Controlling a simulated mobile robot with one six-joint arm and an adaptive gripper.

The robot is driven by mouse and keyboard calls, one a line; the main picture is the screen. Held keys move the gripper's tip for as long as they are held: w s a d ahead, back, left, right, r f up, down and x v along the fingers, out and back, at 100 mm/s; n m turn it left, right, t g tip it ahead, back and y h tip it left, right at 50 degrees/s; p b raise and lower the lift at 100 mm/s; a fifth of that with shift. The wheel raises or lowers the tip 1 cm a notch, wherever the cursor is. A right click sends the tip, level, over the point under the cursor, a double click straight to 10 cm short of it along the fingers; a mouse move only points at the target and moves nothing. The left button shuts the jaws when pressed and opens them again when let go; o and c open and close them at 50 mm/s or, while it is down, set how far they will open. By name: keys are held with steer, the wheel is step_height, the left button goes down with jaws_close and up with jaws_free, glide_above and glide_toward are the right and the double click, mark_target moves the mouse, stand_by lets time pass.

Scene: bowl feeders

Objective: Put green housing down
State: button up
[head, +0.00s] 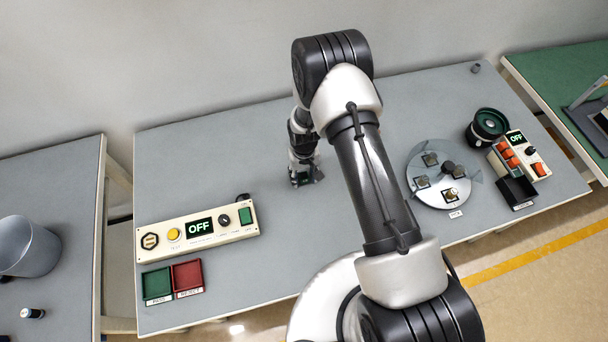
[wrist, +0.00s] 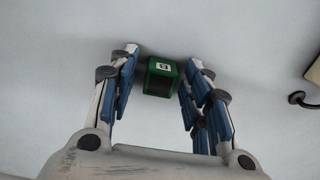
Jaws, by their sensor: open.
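The green housing (wrist: 161,77) is a small green box with a dark front and a white marked label on top. In the wrist view it sits on the grey table between the two fingers of my open gripper (wrist: 160,85), with a gap on the right and a narrower gap on the left. In the head view my gripper (head: 306,180) is low over the middle of the table (head: 280,255), and only a little green of the housing (head: 303,178) shows there, mostly hidden by the gripper.
A control box (head: 198,231) reading OFF stands left, with a green tray (head: 157,284) and a red tray (head: 188,277) before it. Right are a round plate (head: 428,197) with several fixtures, a bowl feeder (head: 487,126), a switch box (head: 520,155) and a black bin (head: 517,192).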

step_height(320, 180, up, 13)
steer(key=p, duration=0.2)
step_height(320, 180, up, 10)
steer(key=r+t, duration=0.1)
glide_above(304, 175)
steer(key=d, duration=0.2)
steer(key=s+d+r+t, duration=0.1)
steer(key=s+d+r, duration=0.15)
steer(key=r, duration=0.35)
steer(key=s+d+r, duration=0.1)
steer(key=s+r, duration=0.2)
steer(key=r, duration=0.4)
steer(key=s+d+r+m+t, duration=0.1)
steer(key=s+r, duration=0.4)
steer(key=s, duration=0.5)
steer(key=s+d+r+m+t, duration=0.1)
steer(key=s+d+r, duration=0.2)
steer(key=s+r, duration=0.3)
steer(key=s, duration=0.3)
steer(key=shift+s+d+r+t, duration=0.2)
steer(key=shift+s+r+t, duration=0.1)
steer(key=shift+s, duration=0.1)
